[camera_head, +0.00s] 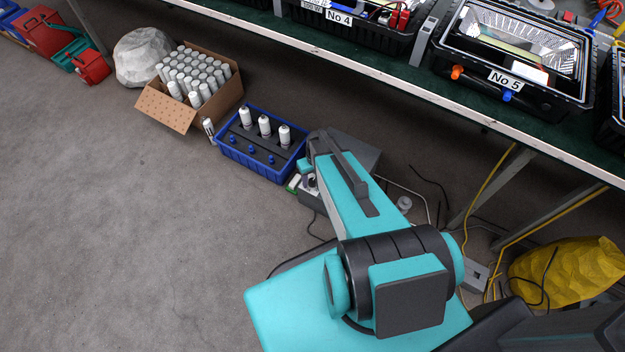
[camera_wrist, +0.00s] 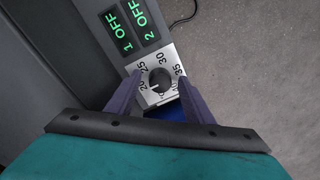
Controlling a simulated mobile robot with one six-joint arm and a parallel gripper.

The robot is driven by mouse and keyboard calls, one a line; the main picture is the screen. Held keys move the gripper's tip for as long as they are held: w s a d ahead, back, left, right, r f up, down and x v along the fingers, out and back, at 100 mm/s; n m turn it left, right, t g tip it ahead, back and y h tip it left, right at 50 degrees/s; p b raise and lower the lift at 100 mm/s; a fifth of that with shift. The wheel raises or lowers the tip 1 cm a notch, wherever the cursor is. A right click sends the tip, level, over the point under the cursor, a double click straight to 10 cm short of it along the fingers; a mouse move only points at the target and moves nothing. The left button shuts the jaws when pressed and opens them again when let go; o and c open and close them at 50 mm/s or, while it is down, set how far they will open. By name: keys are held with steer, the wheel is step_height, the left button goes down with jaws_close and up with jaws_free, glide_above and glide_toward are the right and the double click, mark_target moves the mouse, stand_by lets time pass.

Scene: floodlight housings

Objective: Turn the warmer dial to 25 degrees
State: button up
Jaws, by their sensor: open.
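The warmer dial (camera_wrist: 160,80) is a dark round knob on a white plate marked 20, 25, 30 and 35 in the wrist view. A small pale mark on the knob seems to point to the lower left, near 20. My gripper (camera_wrist: 159,84) is open, with one finger on each side of the dial; I cannot tell whether they touch it. The grey warmer (camera_wrist: 82,60) has two green displays reading "1 OFF" and "2 OFF".
A blue crate (camera_head: 225,160) with several white bottles stands left of the warmer, with a cardboard box (camera_head: 165,112) of bottles beyond. The green bench (camera_head: 375,57) with floodlight housings runs above. Cables and a yellow bag (camera_head: 565,272) lie right. Floor at left is clear.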

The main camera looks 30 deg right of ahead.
steer(key=c, duration=1)
steer(key=shift+a, duration=0.15)
steer(key=shift+c, duration=0.2)
steer(key=shift+m, duration=0.3)
steer(key=m, duration=0.5)
steer(key=shift+s+m, duration=0.1)
steer(key=shift+m, duration=0.3)
steer(key=m, duration=0.5)
steer(key=shift+d+t, duration=0.2)
steer(key=shift+t, duration=0.1)
steer(key=shift+m, duration=0.3)
